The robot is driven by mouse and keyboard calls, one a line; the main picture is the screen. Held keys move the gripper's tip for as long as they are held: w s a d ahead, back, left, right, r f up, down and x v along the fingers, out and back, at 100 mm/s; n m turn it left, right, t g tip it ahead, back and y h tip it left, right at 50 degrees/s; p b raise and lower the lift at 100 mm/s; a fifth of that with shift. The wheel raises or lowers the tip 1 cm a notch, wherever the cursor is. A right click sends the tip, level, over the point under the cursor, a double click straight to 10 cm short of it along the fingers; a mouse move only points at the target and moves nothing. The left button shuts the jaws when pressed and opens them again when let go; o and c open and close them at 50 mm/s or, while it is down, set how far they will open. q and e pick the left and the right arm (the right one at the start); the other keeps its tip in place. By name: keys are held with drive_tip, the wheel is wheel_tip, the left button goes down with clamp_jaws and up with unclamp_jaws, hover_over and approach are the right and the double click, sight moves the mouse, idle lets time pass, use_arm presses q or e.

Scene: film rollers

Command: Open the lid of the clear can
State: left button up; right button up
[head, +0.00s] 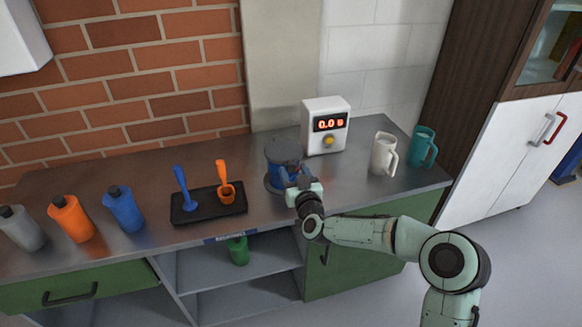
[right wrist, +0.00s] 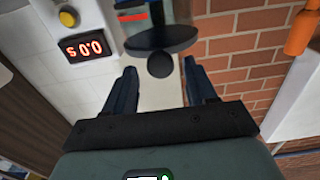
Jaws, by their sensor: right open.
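The can (head: 283,158) is a blue-grey cylinder with a dark round lid (head: 282,146), standing near the middle of the counter. In the right wrist view the dark lid (right wrist: 160,38) shows at the top centre, with a round black knob (right wrist: 160,65) on it. My right gripper (head: 292,180) is at the near side of the can and partly covers its lower part. In the right wrist view its two blue fingers are apart, one on each side of the knob, with gaps visible. I cannot tell the exact depth between them. My left gripper is out of view.
A white timer box (head: 326,127) reading 0.0 stands behind the can. A white mug (head: 383,155) and a teal mug (head: 422,148) are to the right. A black tray (head: 208,207) with blue and orange scoops and several bottles (head: 124,209) are to the left.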

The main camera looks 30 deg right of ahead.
sight(292, 169)
drive_tip(key=shift+x, duration=1.55)
drive_tip(key=shift+a, duration=0.1)
clamp_jaws()
drive_tip(key=shift+r, duration=0.1)
